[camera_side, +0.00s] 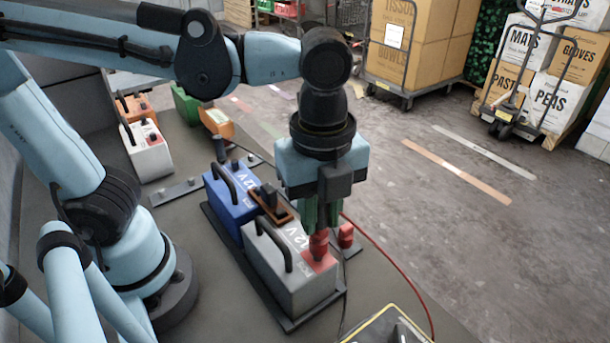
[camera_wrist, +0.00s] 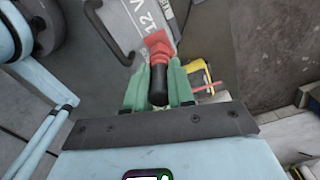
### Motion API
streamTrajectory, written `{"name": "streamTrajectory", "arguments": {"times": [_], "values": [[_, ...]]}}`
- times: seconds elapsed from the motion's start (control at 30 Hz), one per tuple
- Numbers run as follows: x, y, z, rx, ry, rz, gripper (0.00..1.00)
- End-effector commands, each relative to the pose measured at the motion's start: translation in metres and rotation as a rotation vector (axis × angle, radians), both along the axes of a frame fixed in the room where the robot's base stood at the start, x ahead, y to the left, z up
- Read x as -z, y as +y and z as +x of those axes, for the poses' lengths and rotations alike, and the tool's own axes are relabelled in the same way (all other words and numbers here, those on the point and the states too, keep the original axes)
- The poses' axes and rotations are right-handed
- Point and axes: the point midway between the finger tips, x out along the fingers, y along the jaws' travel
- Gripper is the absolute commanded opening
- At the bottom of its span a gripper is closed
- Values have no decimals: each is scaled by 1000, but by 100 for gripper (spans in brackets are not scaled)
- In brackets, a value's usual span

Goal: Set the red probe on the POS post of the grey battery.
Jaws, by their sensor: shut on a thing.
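The grey battery (camera_side: 285,283) stands on a dark tray, with "12 V" lettering and a black handle on top. A red patch (camera_side: 321,262) marks its right end, where the post is hidden by the probe. My gripper (camera_side: 319,222) is above this end, with its green fingers shut on the red probe (camera_side: 318,245). The probe hangs roughly upright, its lower end at the red patch; I cannot tell whether it touches the post. In the wrist view, the probe's black part (camera_wrist: 158,85) is between the fingers and its red part (camera_wrist: 159,47) overlaps the battery (camera_wrist: 130,22).
A blue battery (camera_side: 230,196) stands just behind the grey one, with a brown block (camera_side: 270,206) between them. A second red piece (camera_side: 345,235) is right of the probe. A red cable (camera_side: 399,269) curves toward a yellow-edged device (camera_side: 388,328) at the front.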

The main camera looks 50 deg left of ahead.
Motion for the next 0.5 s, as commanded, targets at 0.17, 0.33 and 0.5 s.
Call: {"name": "streamTrajectory", "arguments": {"times": [0.17, 0.33, 0.5], "values": [[4, 0, 0, 0, 0, 0, 0], [7, 0, 0, 0, 0, 0, 0], [11, 0, 0, 0, 0, 0, 0]]}}
